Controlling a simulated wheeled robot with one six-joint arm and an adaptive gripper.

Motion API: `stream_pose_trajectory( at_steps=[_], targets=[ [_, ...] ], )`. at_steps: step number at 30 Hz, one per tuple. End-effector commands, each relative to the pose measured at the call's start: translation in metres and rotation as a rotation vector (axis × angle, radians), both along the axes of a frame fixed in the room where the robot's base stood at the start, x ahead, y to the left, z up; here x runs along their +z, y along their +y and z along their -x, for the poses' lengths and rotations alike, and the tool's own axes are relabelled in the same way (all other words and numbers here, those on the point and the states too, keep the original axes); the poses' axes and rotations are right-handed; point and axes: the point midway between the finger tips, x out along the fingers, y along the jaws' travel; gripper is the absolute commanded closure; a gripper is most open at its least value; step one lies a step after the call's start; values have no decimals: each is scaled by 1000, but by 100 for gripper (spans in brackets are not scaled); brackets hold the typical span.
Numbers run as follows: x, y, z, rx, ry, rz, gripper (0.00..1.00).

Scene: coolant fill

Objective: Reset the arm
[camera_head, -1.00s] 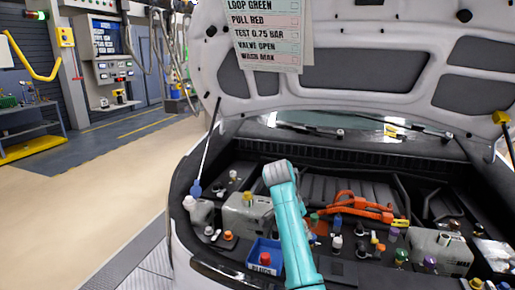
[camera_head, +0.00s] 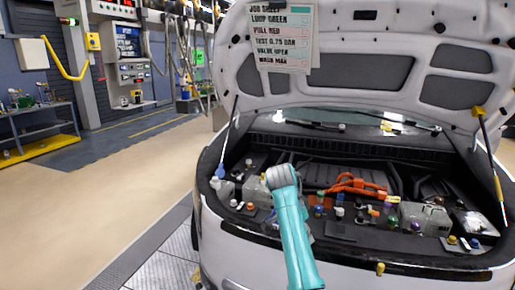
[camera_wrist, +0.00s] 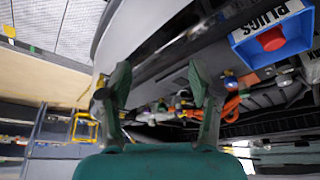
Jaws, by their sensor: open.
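My gripper (camera_wrist: 158,82) shows in the wrist view with its two dark green fingers apart and nothing between them. Its fingers show against the car's pale front edge and the engine bay. In the head view my teal arm rises from the bottom in front of the car; the gripper itself is not visible there. A blue tray (camera_wrist: 244,48) labelled PLUGS, with a red plug (camera_wrist: 271,40) in it, is to the right of the fingers in the wrist view, apart from them. In the head view my arm covers the place where the tray was.
The car's engine bay (camera_head: 330,232) is open under its raised hood (camera_head: 360,72). Orange cables (camera_head: 352,184) and several coloured caps fill the bay. A checklist board (camera_head: 284,38) hangs at the hood. Open floor (camera_head: 110,190) lies to the left; a workbench (camera_head: 35,125) stands beyond.

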Motion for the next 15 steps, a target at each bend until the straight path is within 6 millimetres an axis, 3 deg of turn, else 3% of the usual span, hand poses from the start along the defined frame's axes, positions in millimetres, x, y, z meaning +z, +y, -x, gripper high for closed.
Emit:
stream_pose_trajectory(
  at_steps=[8,15],
  targets=[
    [-22,-3,2,29,-10,2,37],
    [-56,-7,7,79,-25,5,37]
  ],
)
